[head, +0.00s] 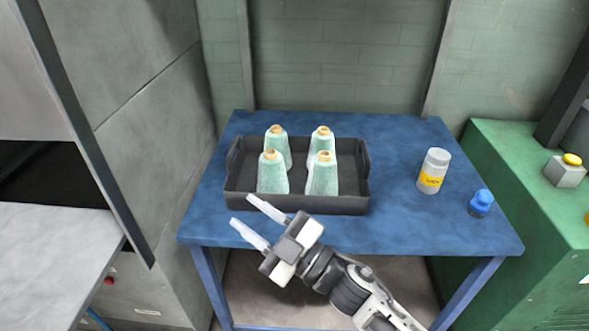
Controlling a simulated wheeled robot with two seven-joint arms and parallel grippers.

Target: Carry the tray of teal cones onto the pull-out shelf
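A dark grey tray (300,204) rests on the blue table. Several teal cones with tan tops stand upright in it, among them a front left cone (272,176) and a front right cone (322,177). My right gripper (249,218) is in front of the tray's near side, at its left half. Its two pale fingers are spread apart with nothing between them, pointing up and left. I cannot tell whether a finger touches the tray wall. My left gripper is not in view. A flat grey surface (50,255) at the left may be the pull-out shelf.
The blue table (400,220) also holds a white bottle with a yellow label (434,171) and a blue-capped item (481,203) at the right. A green cabinet (520,250) stands right of it. A grey cabinet wall (140,100) rises on the left between table and grey surface.

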